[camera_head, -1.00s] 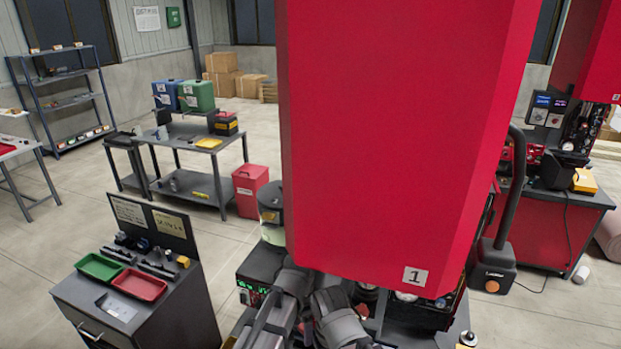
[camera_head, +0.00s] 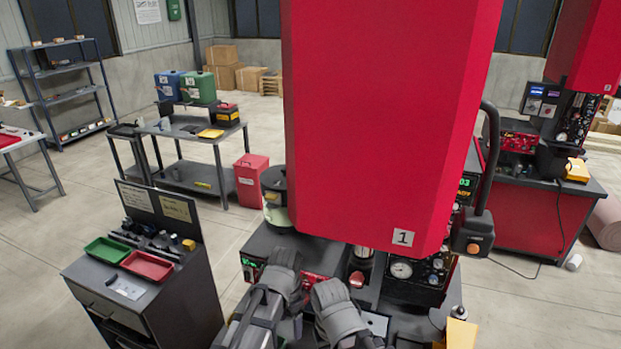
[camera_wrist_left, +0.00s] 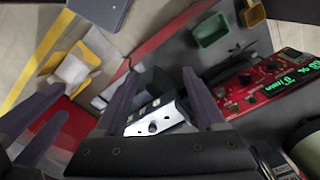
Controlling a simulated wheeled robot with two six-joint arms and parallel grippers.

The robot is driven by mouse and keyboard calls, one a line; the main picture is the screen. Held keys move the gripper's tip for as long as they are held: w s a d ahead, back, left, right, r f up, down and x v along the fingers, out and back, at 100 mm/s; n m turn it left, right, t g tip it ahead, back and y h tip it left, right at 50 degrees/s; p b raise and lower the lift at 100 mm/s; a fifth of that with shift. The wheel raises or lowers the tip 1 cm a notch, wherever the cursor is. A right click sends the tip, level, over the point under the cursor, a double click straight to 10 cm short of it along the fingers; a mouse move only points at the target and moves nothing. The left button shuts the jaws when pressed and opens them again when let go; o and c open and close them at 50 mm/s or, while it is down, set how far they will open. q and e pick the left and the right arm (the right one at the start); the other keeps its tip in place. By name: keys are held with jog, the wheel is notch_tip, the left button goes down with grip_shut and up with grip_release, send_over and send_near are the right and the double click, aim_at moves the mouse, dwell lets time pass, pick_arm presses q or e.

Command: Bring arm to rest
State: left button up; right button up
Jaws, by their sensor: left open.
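My left gripper (camera_wrist_left: 160,74) is open in the left wrist view, its two dark fingers spread. A white and black block (camera_wrist_left: 160,116) shows behind and between them; I cannot tell its distance, and no grip on it shows. In the head view grey arm parts of mine (camera_head: 340,312) stand low in front of the red machine (camera_head: 385,120); the fingertips cannot be made out there. Two more dark prongs at the left edge of the wrist view look like fingers of my right gripper (camera_wrist_left: 63,101); their opening is unclear.
A red control panel (camera_wrist_left: 270,84) with green digits and a green bin (camera_wrist_left: 210,30) lie near the left gripper. A dark cabinet (camera_head: 165,310) with a green tray (camera_head: 106,250) and a red tray (camera_head: 147,265) stands at left. Open floor lies beyond it.

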pick_arm(q)
jog(key=s+a+n, duration=0.5)
jog(key=a+n, duration=0.5)
jog(key=a, duration=0.1)
jog(key=s+d+f+m+b, duration=0.1)
jog(key=d+f+b, duration=0.4)
jog(key=f+b, duration=0.6)
jog(key=s+d+f+m+y+b, duration=0.1)
jog(key=s+d+f+b, duration=0.3)
jog(key=f+b, duration=0.7)
jog(key=shift+s+d+f+m+b, duration=0.25)
jog(key=shift+d+f+m+b, duration=0.15)
jog(key=shift+d+m+b, duration=0.25)
